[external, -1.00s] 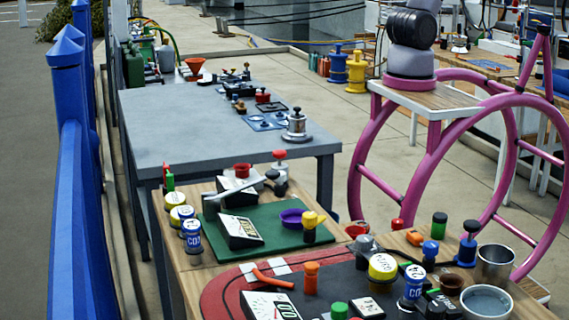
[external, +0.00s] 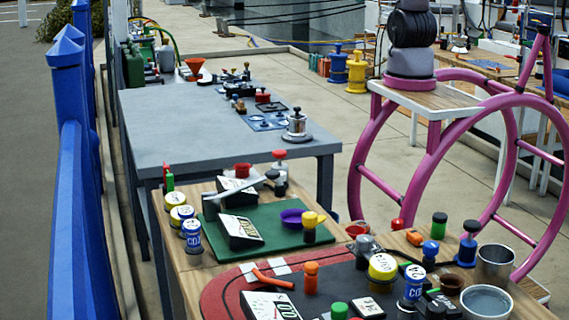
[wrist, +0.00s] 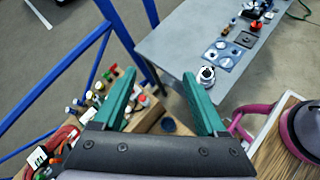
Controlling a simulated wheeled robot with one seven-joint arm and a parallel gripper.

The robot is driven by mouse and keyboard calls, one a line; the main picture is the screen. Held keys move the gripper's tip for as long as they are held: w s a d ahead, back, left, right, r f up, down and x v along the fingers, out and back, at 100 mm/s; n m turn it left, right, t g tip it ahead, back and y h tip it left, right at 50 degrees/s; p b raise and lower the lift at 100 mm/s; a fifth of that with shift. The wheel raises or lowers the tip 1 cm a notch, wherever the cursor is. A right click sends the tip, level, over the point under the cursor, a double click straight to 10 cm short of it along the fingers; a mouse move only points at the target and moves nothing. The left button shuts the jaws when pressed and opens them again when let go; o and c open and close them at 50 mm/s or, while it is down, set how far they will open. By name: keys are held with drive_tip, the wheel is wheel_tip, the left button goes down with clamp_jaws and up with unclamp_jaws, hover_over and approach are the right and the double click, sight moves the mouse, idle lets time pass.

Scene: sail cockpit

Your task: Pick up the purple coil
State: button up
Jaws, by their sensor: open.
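The purple coil (external: 293,217) is a small purple ring lying flat on the green mat (external: 272,243) on the wooden table in the external view. A yellow-capped black post stands just right of it. In the wrist view my gripper (wrist: 160,76) shows two green fingers spread wide apart with nothing between them. It is high above the tables. I cannot make out the coil for certain in the wrist view.
A black-and-white meter (external: 240,232) sits left of the coil on the mat. The grey table (external: 185,140) stands behind. Cans line the wooden table's left edge. A cluttered dark red and black board (external: 225,297) lies in front. A blue fence (external: 70,190) runs along the left.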

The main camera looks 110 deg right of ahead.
drive_tip(key=s+a+r+n+t+y, duration=0.2)
drive_tip(key=s+a+n+t, duration=0.25)
drive_tip(key=a, duration=0.45)
drive_tip(key=s+a+r+n+t+y, duration=0.2)
drive_tip(key=s+a+r+n+t, duration=0.15)
drive_tip(key=s+a+n, duration=0.35)
wheel_tip(320, 180, down, 68)
drive_tip(key=w+m, duration=0.2)
drive_tip(key=shift+t, duration=0.3)
drive_tip(key=w, duration=0.5)
drive_tip(key=shift+d, duration=0.1)
drive_tip(key=w, duration=0.5)
drive_tip(key=shift+d+r, duration=0.25)
drive_tip(key=shift+d, duration=0.15)
clamp_jaws()
drive_tip(key=shift+r, duration=0.1)
